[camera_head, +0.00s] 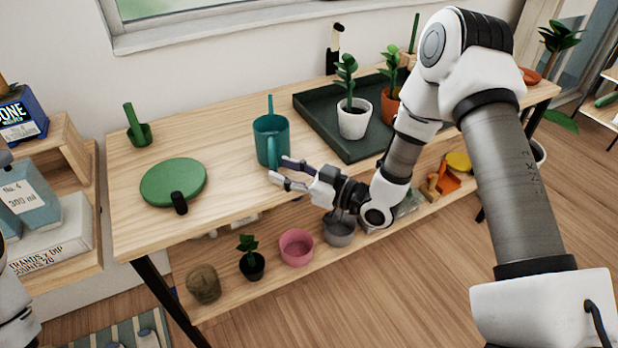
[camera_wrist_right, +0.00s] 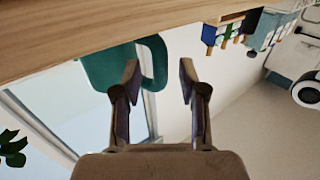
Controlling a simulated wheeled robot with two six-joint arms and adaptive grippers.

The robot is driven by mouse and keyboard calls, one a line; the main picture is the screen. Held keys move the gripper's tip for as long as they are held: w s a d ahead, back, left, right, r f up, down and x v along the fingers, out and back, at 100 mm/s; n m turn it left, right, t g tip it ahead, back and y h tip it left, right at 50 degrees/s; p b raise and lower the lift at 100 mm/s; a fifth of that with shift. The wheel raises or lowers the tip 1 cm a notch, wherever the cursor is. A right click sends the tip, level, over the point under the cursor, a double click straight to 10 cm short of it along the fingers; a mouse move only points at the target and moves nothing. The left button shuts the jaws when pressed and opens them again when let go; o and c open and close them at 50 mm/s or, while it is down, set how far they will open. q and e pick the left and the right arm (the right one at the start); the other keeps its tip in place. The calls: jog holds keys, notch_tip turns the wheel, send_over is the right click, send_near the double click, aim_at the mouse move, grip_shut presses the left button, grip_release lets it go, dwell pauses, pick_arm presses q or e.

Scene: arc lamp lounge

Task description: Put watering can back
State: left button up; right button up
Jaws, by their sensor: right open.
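The teal watering can (camera_head: 272,138) stands upright on the wooden table, left of the dark tray. Its handle (camera_head: 271,152) faces the front edge. My right gripper (camera_head: 280,172) is open just in front of the can, with its fingers pointing left toward the handle. In the right wrist view, the can (camera_wrist_right: 103,70) is partly behind one finger, and its handle shows between the fingertips of the open right gripper (camera_wrist_right: 159,75). I cannot tell whether the fingers touch the handle. My left gripper is not seen.
The dark tray (camera_head: 315,115) holds potted plants, one in a white pot (camera_head: 353,122). A round green object with a dark handle (camera_head: 172,182) and a small green scoop-like object (camera_head: 140,133) lie left. A lower shelf holds a pink pot (camera_head: 296,248) and other pots.

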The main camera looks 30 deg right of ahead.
jog(key=p+v, duration=0.1)
jog(key=v, duration=0.8)
jog(key=s+a+f+m+g+h, duration=0.2)
jog(key=s+f+g, duration=0.1)
jog(key=f, duration=0.5)
jog(key=s+a+f+m+g+h, duration=0.1)
jog(key=s+f+m+g+h, duration=0.15)
jog(key=f, duration=0.55)
jog(key=s+d+f+m+g+h, duration=0.1)
jog(key=s+f+g+h, duration=0.2)
jog(key=s, duration=0.6)
jog(key=s+d+f+m+g+h, duration=0.1)
jog(key=s+f+m+g+h, duration=0.1)
jog(key=s+f+g, duration=0.4)
jog(key=s+f+h, duration=0.1)
jog(key=s+f, duration=0.1)
jog(key=s, duration=0.2)
jog(key=shift+d, duration=0.15)
notch_tip(320, 180, up, 7)
jog(key=p, duration=0.7)
